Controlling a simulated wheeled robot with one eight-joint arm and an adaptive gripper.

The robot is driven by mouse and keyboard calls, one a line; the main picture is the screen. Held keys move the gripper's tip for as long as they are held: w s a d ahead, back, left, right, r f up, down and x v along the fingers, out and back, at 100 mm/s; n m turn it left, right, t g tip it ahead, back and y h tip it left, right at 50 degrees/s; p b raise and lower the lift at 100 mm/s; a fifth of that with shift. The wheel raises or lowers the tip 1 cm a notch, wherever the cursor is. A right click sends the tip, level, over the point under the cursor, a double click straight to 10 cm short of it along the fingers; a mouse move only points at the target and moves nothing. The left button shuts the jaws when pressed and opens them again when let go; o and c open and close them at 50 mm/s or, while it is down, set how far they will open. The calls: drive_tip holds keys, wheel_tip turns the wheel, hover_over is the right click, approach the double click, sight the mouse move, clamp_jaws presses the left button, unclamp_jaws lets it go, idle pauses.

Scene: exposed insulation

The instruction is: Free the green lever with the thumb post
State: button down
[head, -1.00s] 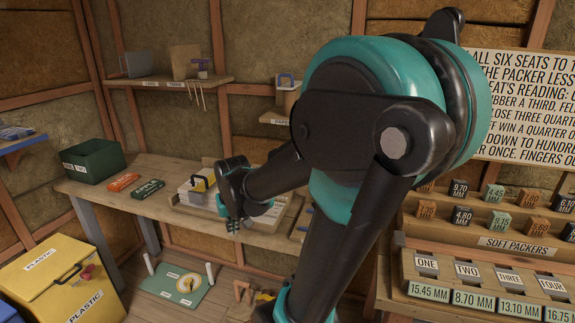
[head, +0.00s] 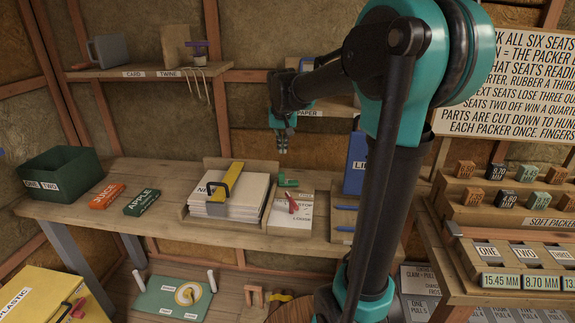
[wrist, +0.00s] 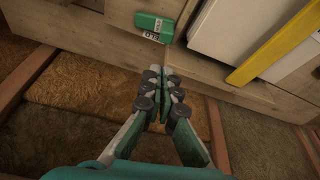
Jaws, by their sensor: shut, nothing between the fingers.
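A small green piece (head: 288,181) that looks like the green lever sits at the back of the workbench, beside a pale block. In the wrist view the green piece (wrist: 153,24) lies beyond my fingertips, with a small white label next to it. I cannot make out a separate thumb post. My gripper (head: 282,150) points down above and behind the green piece, apart from it. In the wrist view my gripper (wrist: 160,75) has its fingers together with nothing between them. A red lever (head: 292,204) is on the pale block.
A wooden tray (head: 184,217) holds a white paper stack (head: 236,198) under a yellow bar (head: 226,180). A blue binder (head: 355,165) stands to the right. A shelf edge (head: 308,113) is close to my wrist. A dark green bin (head: 62,172) is far left.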

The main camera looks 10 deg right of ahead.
drive_tip(key=x, duration=1)
drive_tip(key=shift+a, duration=0.1)
